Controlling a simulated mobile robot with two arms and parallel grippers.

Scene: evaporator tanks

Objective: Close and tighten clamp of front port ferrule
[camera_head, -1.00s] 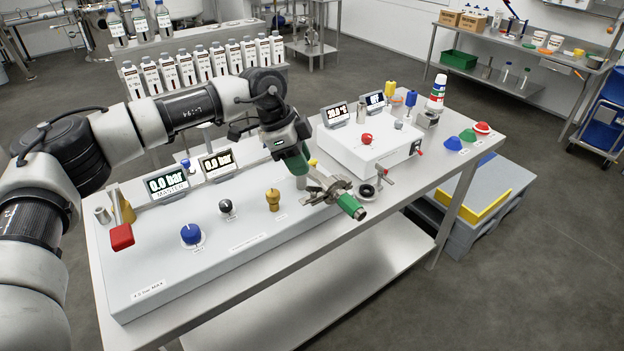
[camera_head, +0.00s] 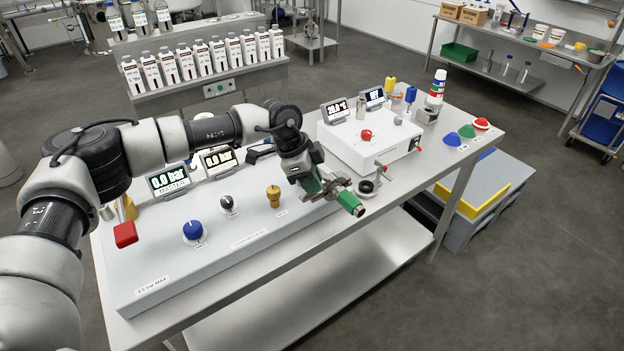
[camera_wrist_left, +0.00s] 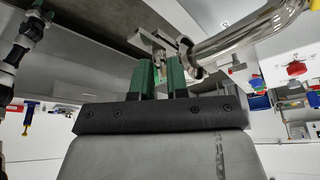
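Metal clamp parts (camera_wrist_left: 160,45) and a bent shiny pipe (camera_wrist_left: 250,35) are right at the fingertips. I cannot tell whether the fingers grip the clamp. What seems to be my right gripper (camera_wrist_left: 38,22) shows at the left edge, small.
The white panel (camera_head: 180,275) carries a blue knob (camera_head: 193,230), a brass valve (camera_head: 273,196) and pressure displays. A white control box (camera_head: 360,140) with a red button stands right behind the clamp. A small black round fitting (camera_head: 366,187) is close to its right.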

